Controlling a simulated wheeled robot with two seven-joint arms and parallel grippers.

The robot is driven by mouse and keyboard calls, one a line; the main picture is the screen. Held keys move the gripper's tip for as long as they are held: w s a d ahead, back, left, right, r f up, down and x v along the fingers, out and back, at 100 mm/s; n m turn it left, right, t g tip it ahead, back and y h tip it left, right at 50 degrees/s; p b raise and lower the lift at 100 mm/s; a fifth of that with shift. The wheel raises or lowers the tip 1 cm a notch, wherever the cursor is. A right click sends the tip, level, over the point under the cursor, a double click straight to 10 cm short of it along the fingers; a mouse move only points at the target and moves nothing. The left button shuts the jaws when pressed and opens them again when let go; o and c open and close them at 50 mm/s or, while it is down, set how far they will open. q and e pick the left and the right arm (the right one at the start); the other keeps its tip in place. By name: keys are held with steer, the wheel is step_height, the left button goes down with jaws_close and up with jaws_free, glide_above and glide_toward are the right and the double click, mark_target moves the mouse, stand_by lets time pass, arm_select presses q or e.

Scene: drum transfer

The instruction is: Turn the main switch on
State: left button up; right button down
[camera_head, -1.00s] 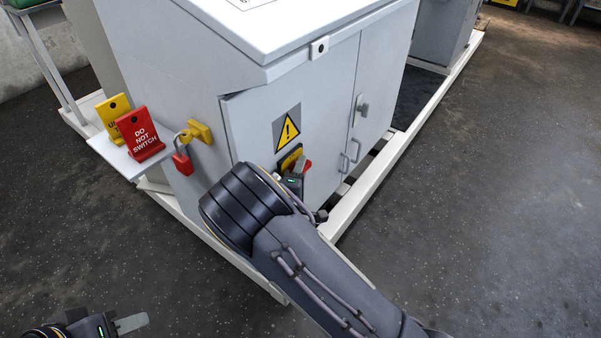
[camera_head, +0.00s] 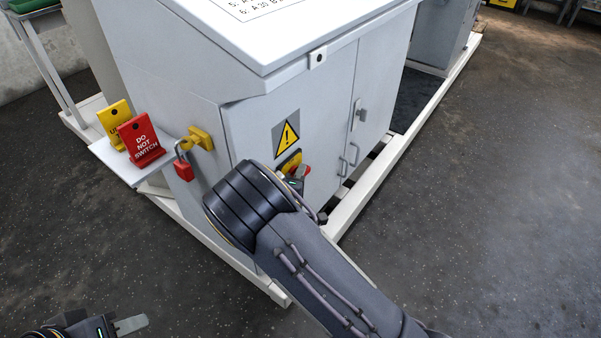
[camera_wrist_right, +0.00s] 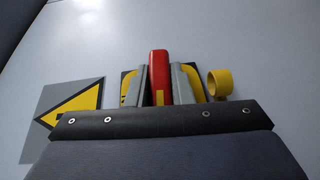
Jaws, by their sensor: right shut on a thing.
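The main switch has a red handle (camera_wrist_right: 159,78) on a yellow and black plate (camera_wrist_right: 128,88) on the grey cabinet's front. In the head view its yellow plate (camera_head: 289,161) shows below the warning triangle, partly hidden by my right wrist. My right gripper (camera_wrist_right: 166,84) has one finger on each side of the red handle and is shut on it. In its wrist view the handle stands upright between the fingers. My left gripper (camera_head: 131,324) is at the bottom left edge, away from the cabinet; its finger gap cannot be made out.
A yellow ring (camera_wrist_right: 219,84) sticks out beside the switch. A red padlock (camera_head: 184,170) hangs by a yellow bracket (camera_head: 201,138) on the cabinet's side. A red "DO NOT SWITCH" tag (camera_head: 146,142) and a yellow tag (camera_head: 114,117) stand on a small shelf. Open floor lies right.

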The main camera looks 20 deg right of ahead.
steer(key=g+y+p, duration=0.1)
steer(key=p, duration=0.3)
steer(key=m+g+y+p, duration=0.1)
steer(key=g+y+p, duration=0.1)
steer(key=p, duration=0.2)
steer(key=m+g+y+p, duration=0.1)
steer(key=g+p, duration=0.1)
steer(key=p, duration=0.2)
steer(key=shift+w+a+r+y, duration=0.1)
steer(key=shift+a+r+y, duration=0.05)
steer(key=shift+r+y, duration=0.25)
steer(key=shift+g+y+p, duration=0.3)
steer(key=shift+g+p, duration=0.05)
steer(key=shift+g, duration=0.15)
steer(key=shift+f+m+g+y+p, duration=0.15)
steer(key=shift+m+g+y+p, duration=0.25)
steer(key=shift+g+y, duration=0.15)
steer(key=shift+w+f+g+y, duration=0.1)
steer(key=shift+g+y, duration=0.35)
steer(key=shift+y, duration=0.2)
steer(key=m+g+y+b, duration=0.1)
steer(key=g+y+b, duration=0.1)
steer(key=shift+f+y, duration=0.1)
steer(key=shift+y, duration=0.2)
steer(key=shift+g+y+b, duration=0.3)
steer(key=shift+g+y, duration=0.1)
steer(key=shift+g, duration=0.1)
steer(key=shift+r, duration=0.2)
